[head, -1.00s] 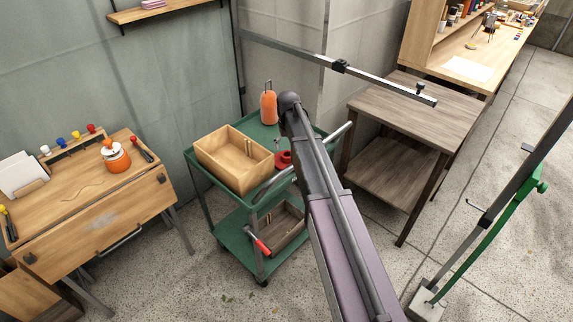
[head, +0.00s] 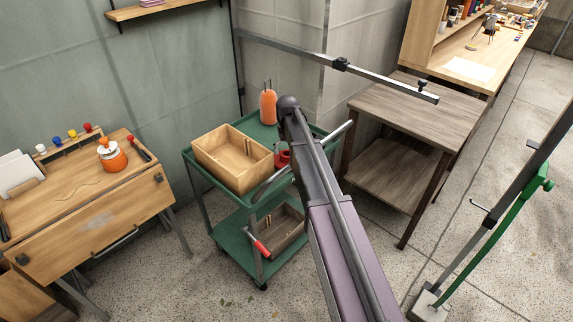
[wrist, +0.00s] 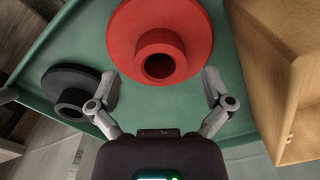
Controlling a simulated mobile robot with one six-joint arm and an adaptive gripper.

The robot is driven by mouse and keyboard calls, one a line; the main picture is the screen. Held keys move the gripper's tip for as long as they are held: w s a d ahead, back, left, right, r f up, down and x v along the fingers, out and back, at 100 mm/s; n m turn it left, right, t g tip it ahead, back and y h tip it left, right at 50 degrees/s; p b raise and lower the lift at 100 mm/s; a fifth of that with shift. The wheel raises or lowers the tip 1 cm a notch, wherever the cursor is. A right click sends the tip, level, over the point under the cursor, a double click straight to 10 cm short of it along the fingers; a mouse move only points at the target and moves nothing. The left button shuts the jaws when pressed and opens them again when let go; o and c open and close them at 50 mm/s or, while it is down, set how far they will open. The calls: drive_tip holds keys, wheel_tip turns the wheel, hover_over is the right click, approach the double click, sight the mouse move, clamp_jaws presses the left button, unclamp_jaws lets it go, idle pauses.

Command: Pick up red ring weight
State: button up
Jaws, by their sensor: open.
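The red ring weight (wrist: 195,30) lies on the green cart's top shelf in the wrist view, a wide disc with a raised hub and a central hole. In the head view only a part of the red ring weight (head: 282,159) shows beside my arm. My gripper (wrist: 160,88) is open and empty. Its two fingertips are on either side of the hub's near edge in the wrist picture, apart from it. How high the fingertips are above the weight cannot be told.
A black ring weight (wrist: 70,91) lies left of the red one. A wooden box (head: 228,165) stands close on the other side. An orange bottle (head: 268,107) stands at the back of the green cart (head: 200,172). A wooden table (head: 425,115) is to the right.

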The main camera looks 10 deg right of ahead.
drive_tip(key=shift+f+b, duration=0.75)
drive_tip(key=shift+f, duration=0.35)
drive_tip(key=shift+r, duration=0.1)
drive_tip(key=c, duration=1.4)
